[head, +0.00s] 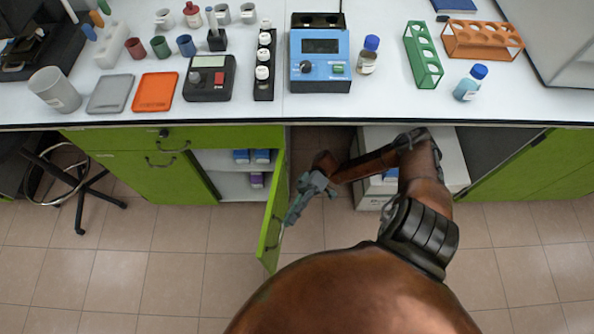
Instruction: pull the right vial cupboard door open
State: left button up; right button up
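The green vial cupboard door (270,225) stands swung outward from the right side of an open cupboard, well away from its closed position. Its white interior shows shelves (232,171) with blue boxes (251,156) and a purple box (257,180). My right gripper (290,214) is at the right side of the door, with its fingers pointing down and left close to the panel. I cannot tell whether it touches the door or whether its fingers are open or shut. A dark handle (274,245) shows faintly on the door, below the fingertips. My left gripper is not in view.
The white bench top (390,108) above carries a blue instrument (320,61), vials, racks and trays. A closed green cupboard (160,175) with a drawer stands left of the open one. A white unit (452,160) stands behind my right arm. The tiled floor in front is mostly clear.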

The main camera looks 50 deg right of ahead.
jog(key=v, duration=0.5)
jog(key=shift+d, duration=0.25)
dwell(0.3)
